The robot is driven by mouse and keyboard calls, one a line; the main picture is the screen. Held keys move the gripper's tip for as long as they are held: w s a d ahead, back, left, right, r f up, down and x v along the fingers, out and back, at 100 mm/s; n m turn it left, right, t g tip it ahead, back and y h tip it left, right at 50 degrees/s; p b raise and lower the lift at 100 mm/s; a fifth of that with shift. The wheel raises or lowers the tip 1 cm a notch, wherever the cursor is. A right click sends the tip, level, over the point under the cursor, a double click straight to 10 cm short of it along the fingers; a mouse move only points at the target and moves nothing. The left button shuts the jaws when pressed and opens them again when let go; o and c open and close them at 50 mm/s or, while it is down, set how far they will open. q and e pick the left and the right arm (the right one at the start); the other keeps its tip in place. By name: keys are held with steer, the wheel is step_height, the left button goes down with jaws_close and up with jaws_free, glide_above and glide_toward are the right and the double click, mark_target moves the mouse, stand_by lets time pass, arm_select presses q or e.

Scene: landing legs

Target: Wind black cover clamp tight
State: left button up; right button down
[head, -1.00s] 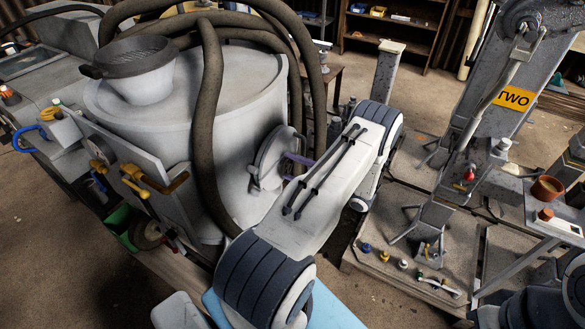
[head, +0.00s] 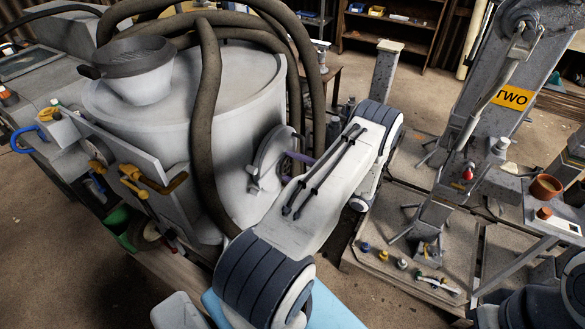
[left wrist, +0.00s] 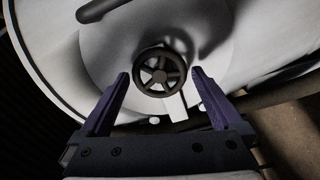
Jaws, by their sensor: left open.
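The black cover clamp (left wrist: 161,71) is a small spoked handwheel at the middle of a pale round cover (left wrist: 100,45) in the left wrist view. In the head view the round cover (head: 268,160) stands on the side of the big grey tank, and the clamp is hard to make out. My left gripper (left wrist: 160,74) has purple fingers, open, one on each side of the handwheel, with gaps visible between fingers and rim. In the head view its purple finger (head: 298,157) shows at the cover, the rest hidden behind my left arm. My right gripper is not in view.
The grey tank (head: 135,125) has thick brown hoses (head: 205,110) hanging down its side. A grey landing leg marked TWO (head: 500,110) stands on a platform at the right. A table with a rust-coloured pot (head: 546,187) is at the far right.

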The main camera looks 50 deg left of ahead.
arm_select(q)
steer(key=b+v, duration=0.1)
steer(key=v, duration=0.9)
steer(key=shift+d+b, duration=0.25)
steer(key=shift+b, duration=0.05)
